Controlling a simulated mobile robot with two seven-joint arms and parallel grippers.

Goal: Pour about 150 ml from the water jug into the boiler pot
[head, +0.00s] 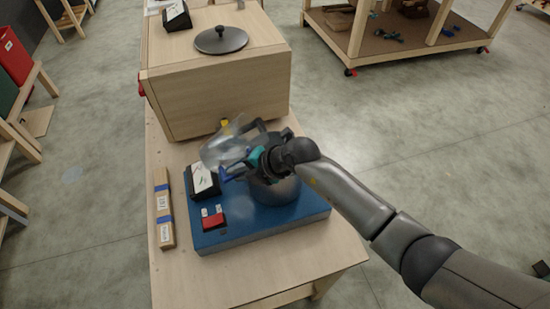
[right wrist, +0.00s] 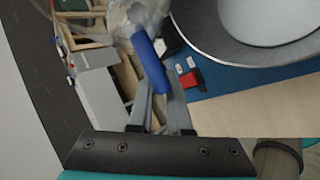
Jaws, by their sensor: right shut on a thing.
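The clear water jug (head: 226,146) is tilted in the air above the left side of the boiler pot (head: 276,190). The jug's body shows blurred at the top of the right wrist view (right wrist: 140,14). My right gripper (head: 240,168) is shut on the jug's blue handle (right wrist: 150,62). The grey metal pot stands on a blue base (head: 260,232), partly hidden by my right arm. Its wide rim shows at the top right of the right wrist view (right wrist: 250,50). I cannot make out a water stream or level. My left gripper is not in view.
A red switch (head: 213,220) and a dark dial box (head: 203,181) sit on the base. A wooden box (head: 215,97) with a dark lid (head: 221,39) on top stands behind. A taped wooden bar (head: 164,208) lies at left. The table's front (head: 240,285) is clear.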

